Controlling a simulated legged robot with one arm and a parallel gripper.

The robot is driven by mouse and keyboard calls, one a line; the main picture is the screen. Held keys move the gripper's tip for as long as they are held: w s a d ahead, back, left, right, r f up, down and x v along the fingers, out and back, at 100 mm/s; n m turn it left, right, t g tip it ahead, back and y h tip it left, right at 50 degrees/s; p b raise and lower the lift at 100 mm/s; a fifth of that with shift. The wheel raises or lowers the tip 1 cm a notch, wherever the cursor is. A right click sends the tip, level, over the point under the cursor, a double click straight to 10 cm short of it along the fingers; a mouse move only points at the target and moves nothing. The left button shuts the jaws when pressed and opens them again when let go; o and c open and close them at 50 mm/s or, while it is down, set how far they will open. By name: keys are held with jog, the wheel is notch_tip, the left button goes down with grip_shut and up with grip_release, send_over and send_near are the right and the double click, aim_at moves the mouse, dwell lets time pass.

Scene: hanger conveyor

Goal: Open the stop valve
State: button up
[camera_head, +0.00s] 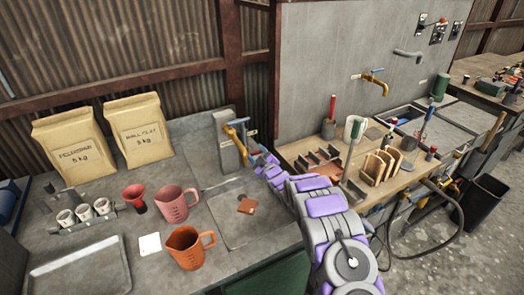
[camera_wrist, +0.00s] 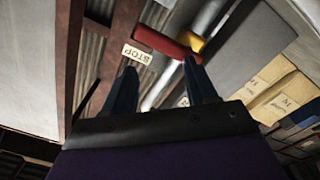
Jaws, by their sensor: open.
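The stop valve shows in the wrist view as a red lever handle (camera_wrist: 165,41) with a yellow body at its right end, on a pale pipe (camera_wrist: 165,82). A small white label reading STOP (camera_wrist: 138,55) is beside the handle. My gripper (camera_wrist: 160,66) is open, with its two dark fingers apart just below the handle. Nothing is between the fingertips except background. In the head view, my gripper (camera_head: 254,150) is at a brass-coloured fitting (camera_head: 236,130) on a grey upright block.
Two clay bags (camera_head: 73,145), a pink jug (camera_head: 174,205), an orange jug (camera_head: 187,248) and a red funnel cup (camera_head: 135,197) stand on the left bench. A wooden bench (camera_head: 300,150) with tools is right of my arm. A brass wall tap (camera_head: 373,80) is farther right.

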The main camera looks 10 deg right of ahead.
jog(key=shift+o, duration=1.4)
jog(key=shift+s+a+r, duration=0.1)
jog(key=shift+s+a, duration=0.2)
jog(key=shift+a, duration=0.3)
jog(key=shift+s+a, duration=0.3)
jog(key=shift+a, duration=0.25)
jog(key=shift+o, duration=0.8)
jog(key=shift+s, duration=0.35)
jog(key=shift+o, duration=0.7)
jog(key=s+d, duration=0.2)
jog(key=d, duration=0.1)
jog(key=s+d, duration=0.1)
jog(key=d, duration=0.1)
jog(key=p+v, duration=0.2)
jog(key=v, duration=2.2)
jog(key=shift+a, duration=0.25)
